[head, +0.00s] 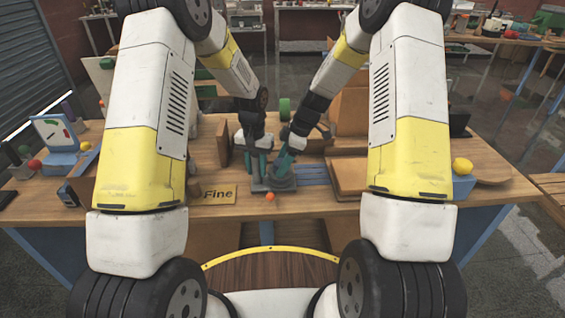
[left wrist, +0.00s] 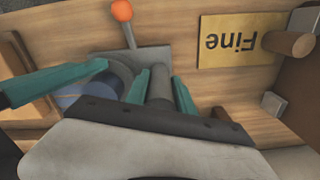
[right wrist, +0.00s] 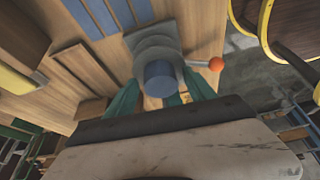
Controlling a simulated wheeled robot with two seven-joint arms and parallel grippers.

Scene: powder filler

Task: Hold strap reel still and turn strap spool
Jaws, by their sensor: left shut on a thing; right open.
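The strap reel (head: 262,186) stands on the table's front middle: a grey base with an upright post and a grey round spool (head: 284,184). A lever with an orange ball (head: 270,197) sticks out in front. My left gripper (left wrist: 160,85) is shut on the grey post, its teal fingers on either side. My right gripper (right wrist: 162,98) is open. Its teal fingers lie on either side of the blue hub (right wrist: 160,78) on the spool; I cannot tell whether they touch it. In the left wrist view, the blue hub (left wrist: 78,100) is partly hidden by my right gripper's finger.
A "Fine" plate (head: 219,194) lies left of the reel. Blue slats (head: 313,174) lie to its right, beside a wooden box (head: 347,175). A blue-based dial scale (head: 58,160) stands far left; a yellow lemon-like object (head: 461,166) sits far right.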

